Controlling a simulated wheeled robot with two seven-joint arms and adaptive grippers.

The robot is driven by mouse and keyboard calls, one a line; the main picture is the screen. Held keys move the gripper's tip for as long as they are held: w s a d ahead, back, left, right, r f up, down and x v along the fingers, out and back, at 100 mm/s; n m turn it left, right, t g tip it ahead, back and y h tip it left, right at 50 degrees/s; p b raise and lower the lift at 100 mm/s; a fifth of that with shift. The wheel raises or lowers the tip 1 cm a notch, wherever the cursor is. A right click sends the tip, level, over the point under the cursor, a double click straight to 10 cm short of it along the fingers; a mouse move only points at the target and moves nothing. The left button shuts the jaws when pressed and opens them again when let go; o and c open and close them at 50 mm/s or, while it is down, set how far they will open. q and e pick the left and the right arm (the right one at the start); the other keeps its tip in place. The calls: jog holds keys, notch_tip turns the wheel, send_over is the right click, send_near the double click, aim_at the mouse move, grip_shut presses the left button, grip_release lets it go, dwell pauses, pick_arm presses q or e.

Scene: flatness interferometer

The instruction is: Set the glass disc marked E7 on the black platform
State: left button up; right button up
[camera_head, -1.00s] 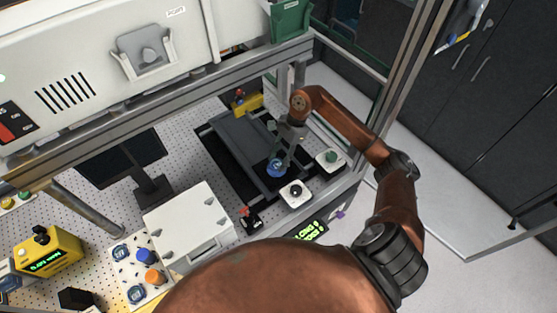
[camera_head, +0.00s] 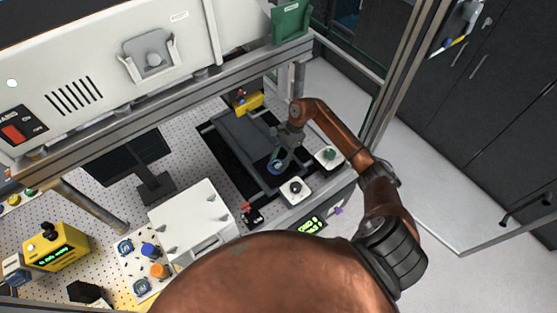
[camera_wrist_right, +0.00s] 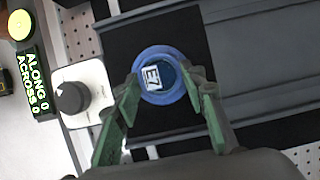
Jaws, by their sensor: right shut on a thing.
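The glass disc marked E7 (camera_wrist_right: 165,78) has a blue rim and a white label. It sits between the green fingers of my right gripper (camera_wrist_right: 163,98), which is shut on it. In the head view the disc (camera_head: 276,167) shows as a small blue ring below the right gripper (camera_head: 283,158). It is over the front part of a dark stage, with a black surface (camera_wrist_right: 175,35) behind it in the wrist view and a dark grey slab (camera_head: 243,137) beside it. Whether the disc touches the surface beneath, I cannot tell. My left gripper is out of view.
A white block with a black knob (camera_head: 295,190) and one with a green knob (camera_head: 328,157) stand close to the gripper. A white box (camera_head: 190,215) stands to the left. A metal frame beam (camera_head: 170,95) crosses above the bench. A readout (camera_wrist_right: 33,80) shows ALONG and ACROSS.

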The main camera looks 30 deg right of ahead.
jog(key=shift+f, duration=0.2)
jog(key=o, duration=1.2)
jog(key=shift+r, duration=0.1)
jog(key=shift+r, duration=0.3)
jog(key=shift+b+v, duration=2.05)
jog(key=shift+v, duration=3.8)
jog(key=shift+a+f, duration=0.1)
